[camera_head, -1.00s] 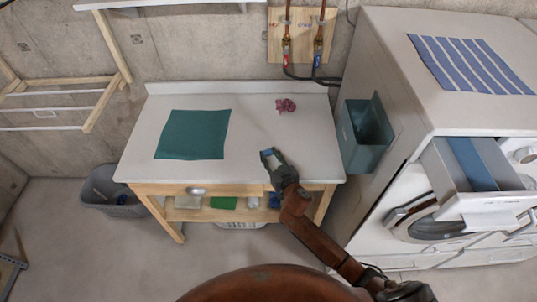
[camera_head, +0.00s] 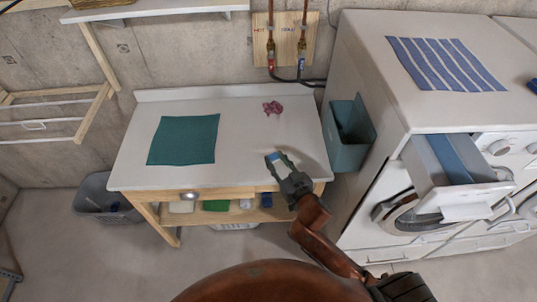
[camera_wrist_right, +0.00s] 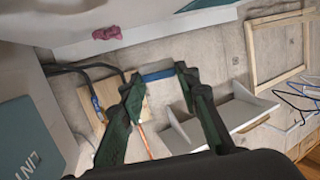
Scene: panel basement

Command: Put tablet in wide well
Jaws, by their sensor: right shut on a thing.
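My right gripper (camera_head: 279,160) is over the front right part of the white worktop in the head view. It is shut on a small white and blue tablet (camera_head: 284,160). In the right wrist view the tablet (camera_wrist_right: 158,75) shows as a blue and whitish strip between the fingertips of my right gripper (camera_wrist_right: 158,78). The open washer drawer (camera_head: 424,160) sticks out of the white machine to the right of the gripper. It has a grey compartment and a blue one (camera_head: 460,160) side by side; their depth is hard to judge. My left gripper is not in view.
The worktop (camera_head: 250,135) holds a green cloth (camera_head: 183,139) and a crumpled pink cloth (camera_head: 272,107). A teal bin (camera_head: 349,150) hangs on the machine's side, between worktop and drawer. A striped cloth (camera_head: 445,63) lies on the machine. A grey basket (camera_head: 100,200) stands at left.

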